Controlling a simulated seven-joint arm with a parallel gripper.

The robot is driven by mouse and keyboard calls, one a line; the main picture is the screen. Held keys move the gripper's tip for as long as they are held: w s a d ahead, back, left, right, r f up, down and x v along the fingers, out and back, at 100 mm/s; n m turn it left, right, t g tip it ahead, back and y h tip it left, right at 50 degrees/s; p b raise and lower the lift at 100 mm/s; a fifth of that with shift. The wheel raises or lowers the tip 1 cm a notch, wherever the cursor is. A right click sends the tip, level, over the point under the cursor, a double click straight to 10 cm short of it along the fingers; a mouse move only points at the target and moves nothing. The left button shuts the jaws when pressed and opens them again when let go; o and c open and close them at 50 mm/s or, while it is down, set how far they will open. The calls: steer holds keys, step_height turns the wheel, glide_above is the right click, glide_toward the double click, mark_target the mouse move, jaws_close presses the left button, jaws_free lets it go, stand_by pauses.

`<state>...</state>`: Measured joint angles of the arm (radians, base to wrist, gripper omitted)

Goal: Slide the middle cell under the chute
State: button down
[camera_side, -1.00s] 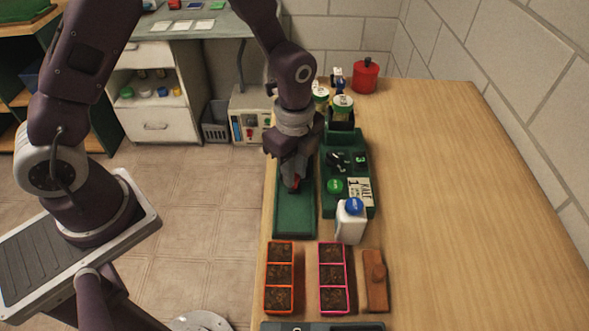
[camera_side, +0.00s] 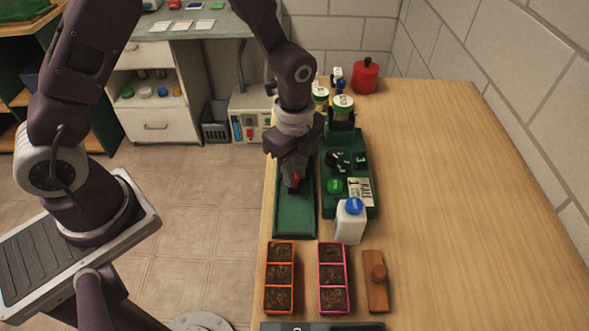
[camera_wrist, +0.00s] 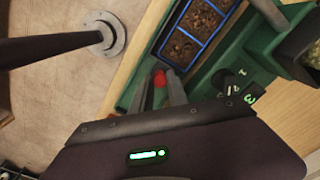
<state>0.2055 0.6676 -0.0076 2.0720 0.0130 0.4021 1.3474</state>
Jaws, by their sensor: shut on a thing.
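My gripper (camera_side: 294,187) points down over the green track (camera_side: 295,222). In the wrist view, my gripper (camera_wrist: 161,90) has its fingers on both sides of a red knob (camera_wrist: 160,77), shut on it. A blue-rimmed tray (camera_wrist: 172,57) with several dark soil cells lies in the track just beyond the knob. Its far end is cut off by the picture edge, and my arm hides it in the side view. The green dispenser unit (camera_side: 327,208) stands beside the track. A grey part at the upper right (camera_wrist: 294,14) may be its chute; I cannot tell which cell is under it.
A white bottle with a blue cap (camera_side: 350,222) stands close to the unit's near end. An orange tray (camera_side: 280,274), a pink tray (camera_side: 332,274) and a brown wooden block (camera_side: 375,290) lie nearer. A red canister (camera_side: 365,77) stands at the back. The table's right side is clear.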

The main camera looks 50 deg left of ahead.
steer(key=shift+w, duration=0.15)
steer(key=w+a, duration=0.2)
steer(key=shift+w+a, duration=0.3)
steer(key=shift+a, duration=0.05)
steer(key=c, duration=1.6)
jaws_free()
steer(key=shift+o, duration=0.2)
step_height(320, 180, up, 8)
steer(key=shift+s+f, duration=0.1)
steer(key=shift+f, duration=0.15)
steer(key=s+a+r+n+t, duration=0.2)
steer(key=s+r+n, duration=0.6)
steer(key=s+n, duration=0.1)
steer(key=s+a+r+n+t, duration=0.2)
steer(key=s+r+n, duration=0.6)
steer(key=s, duration=0.4)
steer(key=shift+s+a+r+n+t, duration=0.15)
steer(key=shift+a+r+n+t, duration=0.15)
steer(key=shift+n+t, duration=0.35)
